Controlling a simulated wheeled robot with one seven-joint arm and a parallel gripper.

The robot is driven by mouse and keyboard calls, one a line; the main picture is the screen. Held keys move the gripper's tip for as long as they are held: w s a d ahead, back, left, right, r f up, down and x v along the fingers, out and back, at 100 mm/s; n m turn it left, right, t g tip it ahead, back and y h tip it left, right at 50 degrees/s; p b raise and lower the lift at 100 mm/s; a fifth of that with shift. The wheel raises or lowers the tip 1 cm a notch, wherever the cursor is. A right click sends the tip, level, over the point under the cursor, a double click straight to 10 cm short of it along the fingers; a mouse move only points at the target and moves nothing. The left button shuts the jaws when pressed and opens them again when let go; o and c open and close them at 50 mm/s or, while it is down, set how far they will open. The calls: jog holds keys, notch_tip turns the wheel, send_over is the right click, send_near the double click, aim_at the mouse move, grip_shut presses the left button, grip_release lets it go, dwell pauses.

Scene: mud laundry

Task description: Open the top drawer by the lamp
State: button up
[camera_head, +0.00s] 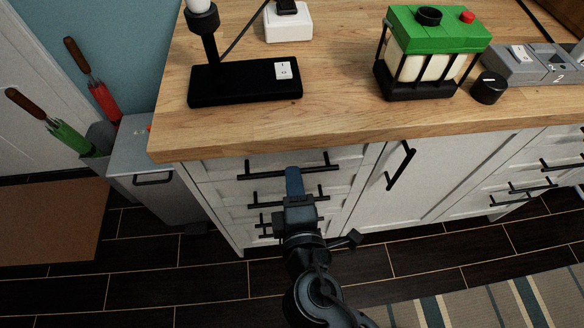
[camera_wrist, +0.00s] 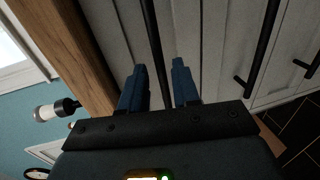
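The top drawer (camera_head: 225,167) is a white front just under the counter, with a long black bar handle (camera_head: 262,174). The drawer looks closed. The lamp (camera_head: 209,42), a black post with a white bulb, stands on the counter above it; it also shows in the wrist view (camera_wrist: 52,111). My gripper (camera_head: 294,180) is at the drawer front, close to the top handle. In the wrist view my gripper (camera_wrist: 160,82) is open, and a black bar handle (camera_wrist: 152,45) runs between its two blue fingers. I cannot tell whether either finger touches it.
Lower drawers have similar handles (camera_head: 246,203). A cabinet door (camera_head: 385,200) with a black handle is to the right. A grey bin (camera_head: 160,185) stands left. Dark floor (camera_head: 215,290) is clear in front.

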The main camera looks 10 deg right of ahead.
jog(key=shift+w+f, duration=0.2)
jog(key=shift+w, duration=0.65)
jog(key=shift+w+f, duration=0.2)
jog(key=shift+w, duration=0.65)
grip_shut()
